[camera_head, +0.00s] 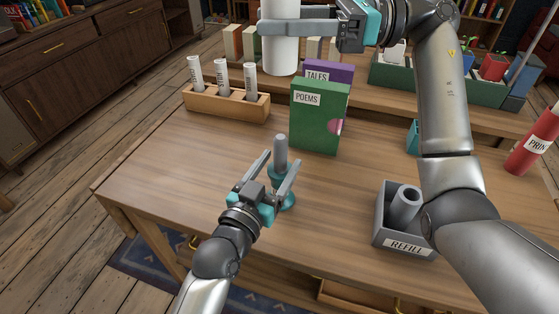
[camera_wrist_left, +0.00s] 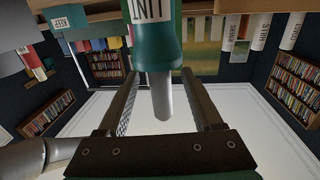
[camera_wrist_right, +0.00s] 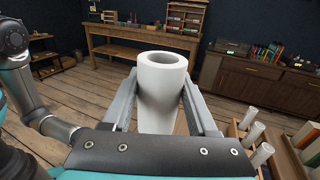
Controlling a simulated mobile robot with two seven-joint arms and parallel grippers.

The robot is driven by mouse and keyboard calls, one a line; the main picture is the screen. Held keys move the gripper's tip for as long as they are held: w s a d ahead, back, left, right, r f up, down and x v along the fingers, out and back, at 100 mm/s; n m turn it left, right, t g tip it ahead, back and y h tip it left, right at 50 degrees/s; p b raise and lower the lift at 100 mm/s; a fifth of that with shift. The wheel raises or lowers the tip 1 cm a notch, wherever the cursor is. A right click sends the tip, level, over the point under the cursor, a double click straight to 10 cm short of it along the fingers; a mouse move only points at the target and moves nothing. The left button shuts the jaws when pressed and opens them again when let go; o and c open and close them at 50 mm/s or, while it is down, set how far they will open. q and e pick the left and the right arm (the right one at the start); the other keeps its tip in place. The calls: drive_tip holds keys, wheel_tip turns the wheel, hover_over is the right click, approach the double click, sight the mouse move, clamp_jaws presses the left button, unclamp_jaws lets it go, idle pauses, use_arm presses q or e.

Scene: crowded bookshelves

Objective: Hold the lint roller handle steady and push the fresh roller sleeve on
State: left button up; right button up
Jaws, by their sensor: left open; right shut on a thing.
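The lint roller handle (camera_head: 283,192) stands upright on the table, with a teal body and a grey spindle (camera_head: 281,150) pointing up. In the left wrist view its labelled teal body (camera_wrist_left: 155,40) and spindle (camera_wrist_left: 161,98) appear upside down. My left gripper (camera_head: 281,160) is open, with one finger on each side of the handle and a gap showing. My right gripper (camera_head: 281,28) is shut on the white roller sleeve (camera_head: 280,58), held upright well above the table. The sleeve's open hollow end shows in the right wrist view (camera_wrist_right: 162,85). The spindle is bare.
A green POEMS book (camera_head: 318,120) and a purple TALES book (camera_head: 335,70) stand behind the handle. A wooden rack (camera_head: 225,103) with several white rolls is at back left. A grey REFILL box (camera_head: 393,240) holding a tube is at right. The table's front left is clear.

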use_arm(q)
drive_tip(key=shift+w+d, duration=0.25)
drive_tip(key=shift+w, duration=0.2)
clamp_jaws()
idle(0.3)
idle(0.6)
idle(0.4)
use_arm(e)
wheel_tip(320, 180, down, 6)
idle(0.3)
